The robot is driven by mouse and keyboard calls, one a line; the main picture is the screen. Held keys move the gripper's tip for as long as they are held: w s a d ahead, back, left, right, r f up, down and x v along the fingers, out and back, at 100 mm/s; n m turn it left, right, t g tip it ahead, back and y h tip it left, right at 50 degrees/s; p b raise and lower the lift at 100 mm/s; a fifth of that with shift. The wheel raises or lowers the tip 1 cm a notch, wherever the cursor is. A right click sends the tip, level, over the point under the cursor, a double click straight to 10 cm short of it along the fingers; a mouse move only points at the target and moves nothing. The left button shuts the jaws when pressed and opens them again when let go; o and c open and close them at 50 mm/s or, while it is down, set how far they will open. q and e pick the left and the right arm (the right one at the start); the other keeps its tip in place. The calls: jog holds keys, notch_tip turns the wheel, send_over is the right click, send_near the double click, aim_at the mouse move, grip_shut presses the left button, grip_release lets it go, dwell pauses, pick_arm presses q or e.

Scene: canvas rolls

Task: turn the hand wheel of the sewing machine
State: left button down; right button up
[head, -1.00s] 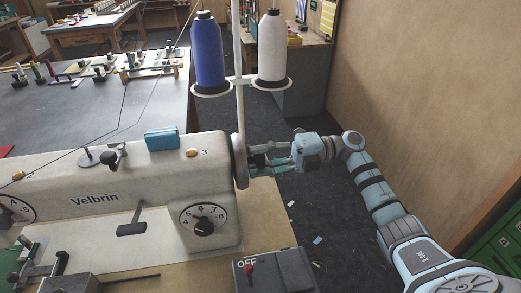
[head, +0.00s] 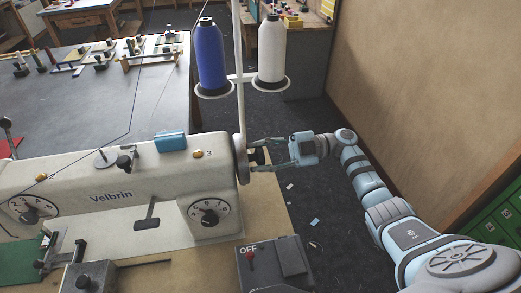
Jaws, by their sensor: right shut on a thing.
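The sewing machine (head: 130,195), cream and marked "Velbrin", stands on its table at the left. Its hand wheel (head: 241,159) is a grey disc seen nearly edge-on at the machine's right end. My right gripper (head: 258,154) comes in from the right at the wheel's outer face, its fingers shut on the hand wheel's hub side. The exact contact is small and partly hidden by the fingers. My left gripper is not in view.
Blue (head: 210,58) and white (head: 271,52) thread cones stand on a holder behind the wheel. A dark switch box (head: 273,264) marked "OFF" sits at the front. A wooden wall (head: 420,90) rises at right. Open floor lies beneath my right arm.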

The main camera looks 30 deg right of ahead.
jog(key=shift+m+p, duration=0.4)
jog(key=shift+m, duration=0.4)
jog(key=o, duration=1.2)
jog(key=shift+d, duration=0.2)
jog(key=v, duration=1.1)
jog(key=shift+d, duration=0.35)
